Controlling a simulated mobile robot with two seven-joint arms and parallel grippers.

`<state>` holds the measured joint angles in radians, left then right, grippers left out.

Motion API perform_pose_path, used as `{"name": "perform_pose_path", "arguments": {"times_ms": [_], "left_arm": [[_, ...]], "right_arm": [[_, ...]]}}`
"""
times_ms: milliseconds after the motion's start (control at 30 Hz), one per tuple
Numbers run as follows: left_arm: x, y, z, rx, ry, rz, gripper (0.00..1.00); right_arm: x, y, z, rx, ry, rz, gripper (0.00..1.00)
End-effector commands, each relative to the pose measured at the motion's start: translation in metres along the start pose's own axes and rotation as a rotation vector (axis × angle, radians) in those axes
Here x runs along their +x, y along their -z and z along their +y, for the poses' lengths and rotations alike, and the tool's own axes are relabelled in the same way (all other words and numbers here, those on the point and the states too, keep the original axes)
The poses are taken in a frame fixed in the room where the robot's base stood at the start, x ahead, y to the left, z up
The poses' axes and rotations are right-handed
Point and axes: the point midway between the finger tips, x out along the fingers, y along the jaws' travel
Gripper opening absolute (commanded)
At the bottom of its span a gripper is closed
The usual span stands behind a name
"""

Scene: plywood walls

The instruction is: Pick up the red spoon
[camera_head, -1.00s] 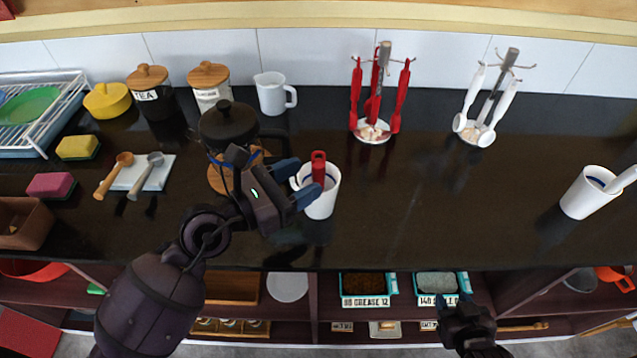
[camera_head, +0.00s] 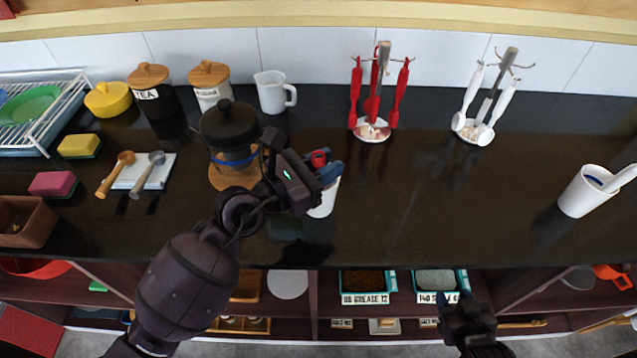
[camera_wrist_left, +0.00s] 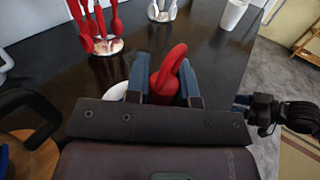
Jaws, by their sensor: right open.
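The red spoon (camera_head: 319,157) stands handle up in a white cup (camera_head: 324,202) on the dark counter; its lower part is hidden. My left gripper (camera_head: 325,168) is at the top of its handle, over the cup. In the left wrist view the red handle (camera_wrist_left: 167,72) lies between the two blue-tipped fingers (camera_wrist_left: 165,83), very close to both. I cannot tell whether they press on it. The cup rim (camera_wrist_left: 115,92) shows beside the left finger. My right gripper (camera_head: 462,312) is open and empty, low in front of the counter.
A black-lidded press (camera_head: 229,130) stands just left of the cup. A rack of red utensils (camera_head: 372,130) and a rack of white ones (camera_head: 474,132) stand behind, to the right. Another white cup (camera_head: 582,195) is at the far right. The counter between is clear.

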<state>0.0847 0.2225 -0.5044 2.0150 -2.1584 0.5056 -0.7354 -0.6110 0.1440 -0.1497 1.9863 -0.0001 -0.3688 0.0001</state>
Motion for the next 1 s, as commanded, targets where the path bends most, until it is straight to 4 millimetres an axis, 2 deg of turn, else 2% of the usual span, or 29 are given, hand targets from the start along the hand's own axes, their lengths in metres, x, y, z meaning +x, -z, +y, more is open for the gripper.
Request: {"name": "perform_pose_path", "arguments": {"times_ms": [33,133,433,567,767,1000], "left_arm": [[0.0,0.0,0.0,0.0,0.0,0.0,0.14],[0.0,0.0,0.0,0.0,0.0,0.0,0.0],[0.0,-0.001,0.0,0.0,0.0,0.0,0.0],[0.0,-0.008,0.0,0.001,0.001,-0.002,0.0],[0.0,-0.043,0.003,0.002,0.001,-0.006,0.0],[0.0,-0.105,0.007,0.003,0.0,-0.007,0.0]], "right_arm": [[0.0,0.0,0.0,0.0,0.0,-0.001,0.43],[0.0,0.0,0.0,0.0,0.0,0.0,0.43],[0.003,0.008,-0.001,-0.002,0.002,0.015,0.43],[0.003,0.015,-0.001,-0.002,0.003,0.024,0.43],[-0.002,0.027,0.0,-0.002,0.003,0.031,0.43],[-0.011,0.034,0.001,0.0,0.002,0.027,0.43]]}}
